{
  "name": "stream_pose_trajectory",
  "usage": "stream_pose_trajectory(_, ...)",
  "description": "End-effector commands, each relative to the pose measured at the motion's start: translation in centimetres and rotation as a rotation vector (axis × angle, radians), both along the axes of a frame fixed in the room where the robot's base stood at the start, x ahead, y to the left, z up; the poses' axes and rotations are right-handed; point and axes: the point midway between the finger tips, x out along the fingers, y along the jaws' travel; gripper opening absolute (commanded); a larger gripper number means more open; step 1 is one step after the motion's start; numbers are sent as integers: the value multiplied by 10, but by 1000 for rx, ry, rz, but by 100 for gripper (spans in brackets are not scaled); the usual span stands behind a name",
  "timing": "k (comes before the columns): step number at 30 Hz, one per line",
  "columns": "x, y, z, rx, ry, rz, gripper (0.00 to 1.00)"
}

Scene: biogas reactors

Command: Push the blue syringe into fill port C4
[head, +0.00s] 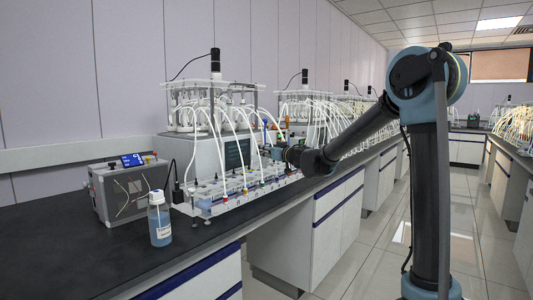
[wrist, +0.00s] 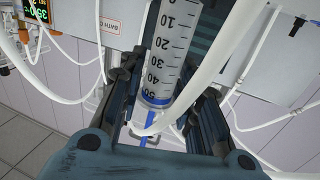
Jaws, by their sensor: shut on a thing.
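The blue syringe (wrist: 166,62) is a clear barrel with a dark scale and a blue plunger end. In the wrist view it stands tilted between the fingers of my gripper (wrist: 162,100), which is shut on it. A white tube crosses in front of part of the barrel and finger. In the head view my gripper (head: 278,153) is at the right side of the nearest reactor unit, among white tubes. The syringe tip is out of sight in the wrist view. I cannot pick out fill port C4 in either view, nor tell whether the tip touches a port.
The nearest reactor unit (head: 203,152) has looping white tubes and a low front rack (head: 228,203). A grey pump box (head: 128,190) and a bottle of blue liquid (head: 159,222) stand on the black bench to the left. More reactors stand behind. The right aisle is clear.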

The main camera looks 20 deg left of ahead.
Motion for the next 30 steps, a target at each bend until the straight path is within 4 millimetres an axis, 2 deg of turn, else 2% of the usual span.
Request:
stream_pose_trajectory(1,0,0,0,0,0,0,34)
stream_pose_trajectory(4,0,0,0,0,0,0,55)
stream_pose_trajectory(17,-3,-4,0,0,0,0,55)
stream_pose_trajectory(23,-17,-23,0,0,0,-1,55)
stream_pose_trajectory(30,-41,-55,0,0,1,-1,55)
